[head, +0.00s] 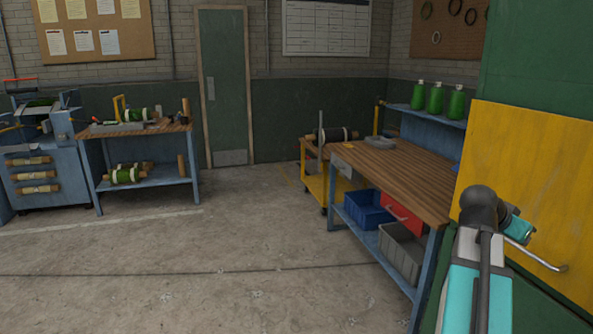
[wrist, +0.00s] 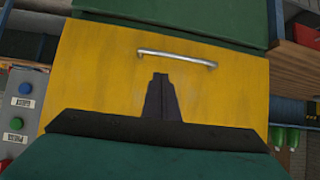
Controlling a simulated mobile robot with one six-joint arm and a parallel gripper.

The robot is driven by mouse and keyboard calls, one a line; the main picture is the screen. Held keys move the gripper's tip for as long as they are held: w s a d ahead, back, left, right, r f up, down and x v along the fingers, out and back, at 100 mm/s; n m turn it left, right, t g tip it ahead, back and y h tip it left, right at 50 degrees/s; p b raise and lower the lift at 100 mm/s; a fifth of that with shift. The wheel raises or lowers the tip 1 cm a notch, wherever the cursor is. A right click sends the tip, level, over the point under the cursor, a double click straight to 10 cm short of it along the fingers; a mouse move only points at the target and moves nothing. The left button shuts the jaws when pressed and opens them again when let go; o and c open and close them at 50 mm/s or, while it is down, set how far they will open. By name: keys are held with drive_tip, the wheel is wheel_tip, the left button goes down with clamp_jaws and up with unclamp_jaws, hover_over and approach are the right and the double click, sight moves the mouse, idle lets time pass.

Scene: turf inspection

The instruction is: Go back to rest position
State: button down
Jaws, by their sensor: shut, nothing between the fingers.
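My gripper (wrist: 160,80) shows in the wrist view as dark fingers closed together, with nothing between them. It is in front of a yellow panel (wrist: 100,75), its tips pointing at the panel's metal bar handle (wrist: 178,59) and a little apart from it in the picture. How far it is from the panel, I cannot tell. In the head view my arm rises at the lower right before the yellow panel (head: 530,170), and the handle (head: 540,257) shows beside it. My fingers are not clearly visible there.
A wooden-topped workbench (head: 395,175) with bins below stands left of my arm. A yellow cart (head: 316,185) is behind it. Another bench (head: 135,128) stands far left. The concrete floor (head: 200,265) between is clear.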

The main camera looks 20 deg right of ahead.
drive_tip(key=w+a+f+n+y, duration=0.1)
drive_tip(key=w+a+f+n, duration=0.1)
drive_tip(key=w+a+f, duration=0.6)
drive_tip(key=w+a+f+n+y+p, duration=0.15)
drive_tip(key=a+f, duration=0.35)
drive_tip(key=f, duration=0.7)
drive_tip(key=w+a+f+n+y, duration=0.2)
drive_tip(key=w+a+f, duration=0.3)
drive_tip(key=f, duration=0.5)
drive_tip(key=s+a+f+n+g+y, duration=0.1)
drive_tip(key=s+a+f+n, duration=0.1)
drive_tip(key=a+f, duration=0.65)
drive_tip(key=s+a+f+n+y, duration=0.1)
drive_tip(key=s+a+f+n, duration=0.15)
drive_tip(key=a+f, duration=0.6)
drive_tip(key=s+a+f+n+g+y, duration=0.2)
drive_tip(key=s+a+f+n, duration=0.1)
drive_tip(key=s+a+f, duration=0.6)
drive_tip(key=s+a+f+n+g+y, duration=0.2)
drive_tip(key=s+a+f+n, duration=0.2)
drive_tip(key=s+a+f, duration=0.5)
drive_tip(key=s+a, duration=0.3)
drive_tip(key=s, duration=0.3)
drive_tip(key=shift+a+f+g+y+p, duration=0.25)
drive_tip(key=shift+a+g+y+p, duration=0.1)
drive_tip(key=shift+a+g+p, duration=0.05)
drive_tip(key=shift+w, duration=0.1)
